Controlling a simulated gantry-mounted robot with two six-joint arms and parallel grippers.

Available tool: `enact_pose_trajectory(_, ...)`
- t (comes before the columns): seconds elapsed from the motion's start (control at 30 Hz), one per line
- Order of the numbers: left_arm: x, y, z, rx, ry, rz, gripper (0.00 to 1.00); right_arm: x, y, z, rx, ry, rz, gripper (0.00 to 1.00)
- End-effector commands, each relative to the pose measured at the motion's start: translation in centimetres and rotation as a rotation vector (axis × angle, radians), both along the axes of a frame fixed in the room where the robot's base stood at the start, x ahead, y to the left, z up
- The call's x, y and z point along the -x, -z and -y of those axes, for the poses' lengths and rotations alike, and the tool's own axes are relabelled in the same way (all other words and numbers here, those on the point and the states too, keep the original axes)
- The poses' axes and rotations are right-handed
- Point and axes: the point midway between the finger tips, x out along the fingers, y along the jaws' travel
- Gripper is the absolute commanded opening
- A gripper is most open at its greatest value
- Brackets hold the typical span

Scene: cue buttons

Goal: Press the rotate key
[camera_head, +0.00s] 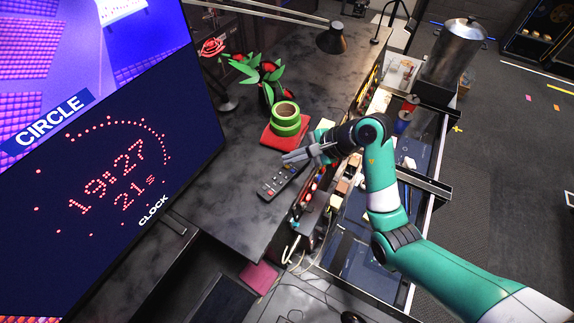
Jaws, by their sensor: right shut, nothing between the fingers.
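A dark remote control (276,184) with small keys lies on the dark table, near its right edge. Its key markings are too small to read, so I cannot tell which key is the rotate key. My right gripper (285,158) is shut and empty. I cannot tell whether the fingertips touch a key. A large screen (110,190) at the left shows a dotted clock, the word CLOCK and a CIRCLE label. My left gripper is not in view.
Green tape rolls (286,119) sit on a red block (270,136) just behind my right gripper. The dark table (225,205) is clear left of the remote.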

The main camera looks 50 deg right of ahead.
Motion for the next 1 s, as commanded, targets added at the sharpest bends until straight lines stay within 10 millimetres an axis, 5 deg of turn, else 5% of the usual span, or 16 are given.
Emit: enact_pose_trajectory(1.0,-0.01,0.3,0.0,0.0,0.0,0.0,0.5,0.0,0.86,0.0,0.001,-0.001,0.0,0.0)
